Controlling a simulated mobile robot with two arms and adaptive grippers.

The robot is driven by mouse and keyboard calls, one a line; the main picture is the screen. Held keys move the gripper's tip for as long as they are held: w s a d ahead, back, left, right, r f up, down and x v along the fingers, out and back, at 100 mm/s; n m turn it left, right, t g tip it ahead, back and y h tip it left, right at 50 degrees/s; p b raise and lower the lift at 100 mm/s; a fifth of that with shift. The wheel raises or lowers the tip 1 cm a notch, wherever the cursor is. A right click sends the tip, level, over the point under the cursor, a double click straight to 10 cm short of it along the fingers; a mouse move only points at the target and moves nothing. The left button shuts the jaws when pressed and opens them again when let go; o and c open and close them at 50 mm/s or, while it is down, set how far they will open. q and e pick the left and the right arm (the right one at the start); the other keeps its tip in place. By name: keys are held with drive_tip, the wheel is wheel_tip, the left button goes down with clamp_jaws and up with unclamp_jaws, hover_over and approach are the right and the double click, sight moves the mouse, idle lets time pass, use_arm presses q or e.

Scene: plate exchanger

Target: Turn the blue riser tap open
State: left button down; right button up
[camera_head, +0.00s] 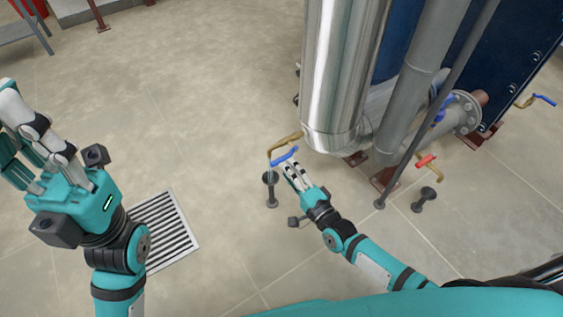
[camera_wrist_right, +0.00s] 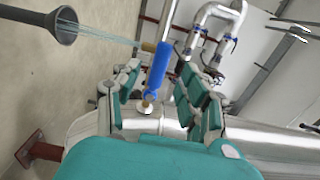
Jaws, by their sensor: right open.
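A tap with a blue lever (camera_head: 284,156) sits on a brass pipe low beside the big shiny cylinder. My right gripper (camera_head: 294,172) is at this lever, with its fingers pointing up at it. In the right wrist view the blue lever (camera_wrist_right: 157,70) lies between the spread, open fingers (camera_wrist_right: 160,95); I cannot tell whether they touch it. A thin stream of water runs from the brass spout into a dark funnel (camera_wrist_right: 55,22). My left gripper (camera_head: 30,140) is at the far left, open and empty, away from the taps.
The shiny cylinder (camera_head: 340,75) and grey pipes (camera_head: 412,90) stand close to my right gripper. Other taps have a red lever (camera_head: 426,161) and blue levers (camera_head: 440,110). Dark funnels (camera_head: 270,178) stand on the floor. A floor grate (camera_head: 165,230) lies left; the floor around is clear.

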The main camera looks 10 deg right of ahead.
drive_tip(key=v, duration=0.6)
drive_tip(key=shift+s, duration=0.4)
drive_tip(key=shift+d, duration=0.1)
